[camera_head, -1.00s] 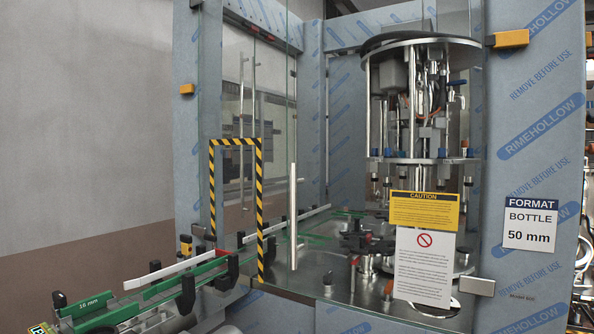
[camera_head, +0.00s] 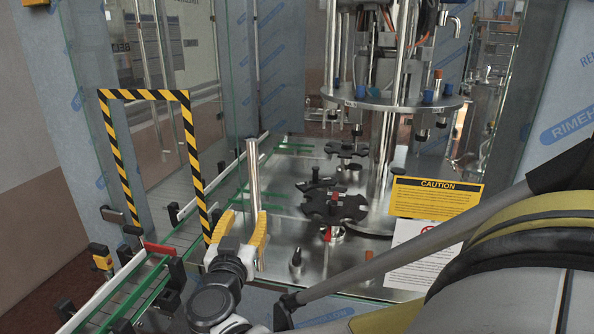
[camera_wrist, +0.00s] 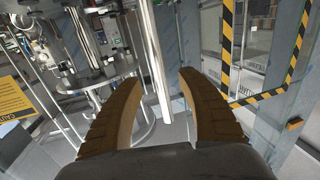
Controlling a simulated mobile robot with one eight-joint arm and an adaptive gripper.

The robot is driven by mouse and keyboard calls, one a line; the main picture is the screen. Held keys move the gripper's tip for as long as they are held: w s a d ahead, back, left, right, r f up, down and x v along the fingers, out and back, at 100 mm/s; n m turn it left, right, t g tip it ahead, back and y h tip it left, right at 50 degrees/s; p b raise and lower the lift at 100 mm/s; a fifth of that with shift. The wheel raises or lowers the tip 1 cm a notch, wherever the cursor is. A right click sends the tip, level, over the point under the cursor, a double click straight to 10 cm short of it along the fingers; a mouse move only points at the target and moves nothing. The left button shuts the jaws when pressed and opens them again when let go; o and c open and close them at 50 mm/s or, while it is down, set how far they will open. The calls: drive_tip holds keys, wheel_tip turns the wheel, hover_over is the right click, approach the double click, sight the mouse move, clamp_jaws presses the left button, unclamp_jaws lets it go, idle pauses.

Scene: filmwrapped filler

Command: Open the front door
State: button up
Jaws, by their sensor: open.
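The front door is a clear glass panel with a yellow caution label (camera_head: 437,197) and a white sheet (camera_head: 415,258) on it. Its handle (camera_head: 253,180) is a vertical steel bar, which also shows in the wrist view (camera_wrist: 152,65). My gripper (camera_head: 243,228) has yellow fingers and is open at the lower part of the bar. In the wrist view the two fingers (camera_wrist: 160,90) stand apart, with the bar's lower end between them in the picture. I cannot tell whether either finger touches it. The door looks shut, though its edges are hard to make out.
A black-and-yellow striped frame (camera_head: 147,95) surrounds the conveyor opening left of the handle. The conveyor's white rail (camera_head: 105,290) and black brackets run out at the lower left, close to my arm. Behind the glass stand the star wheel (camera_head: 335,207) and the filler carousel (camera_head: 395,100).

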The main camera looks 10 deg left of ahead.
sight(254, 199)
drive_tip(key=w, duration=1)
drive_tip(key=shift+a, duration=0.35)
clamp_jaws()
